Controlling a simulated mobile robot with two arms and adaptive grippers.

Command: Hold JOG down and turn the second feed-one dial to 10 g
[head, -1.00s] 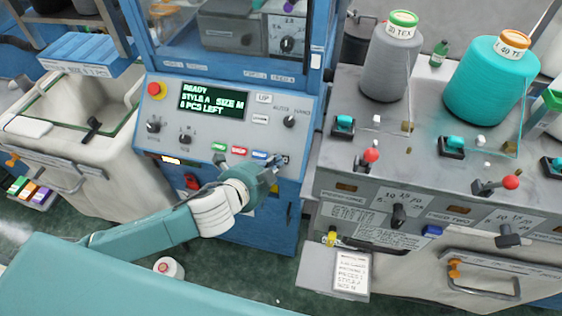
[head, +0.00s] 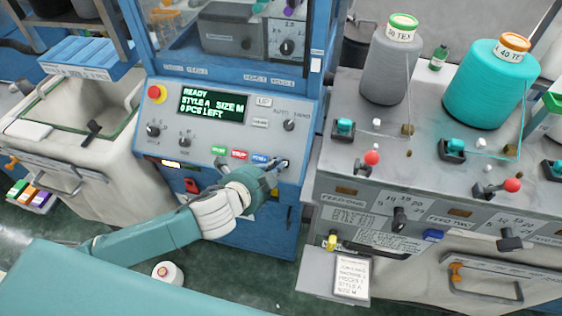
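The blue machine's sloped panel (head: 215,128) has a lit display (head: 212,104) reading READY, STYLE A, SIZE M and a pieces-left line. Below are a green button (head: 220,150), a red button (head: 239,155) and a blue button (head: 259,158); their lettering is too small to read, so I cannot tell which is JOG. My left gripper (head: 278,166) is at the panel's lower right, just right of the blue button. Its fingertips are small and partly hidden; contact is unclear. On the grey cabinet, a black dial (head: 399,219) sits beside the FEED ONE label. My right gripper is out of view.
A second dial (head: 508,241) is beside FEED TWO. Red-knobbed levers (head: 372,158) stand on the cabinet top, with a grey cone (head: 388,72) and a teal cone (head: 488,95) of yarn behind. A paper card (head: 352,275) sticks out at the cabinet's front left.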

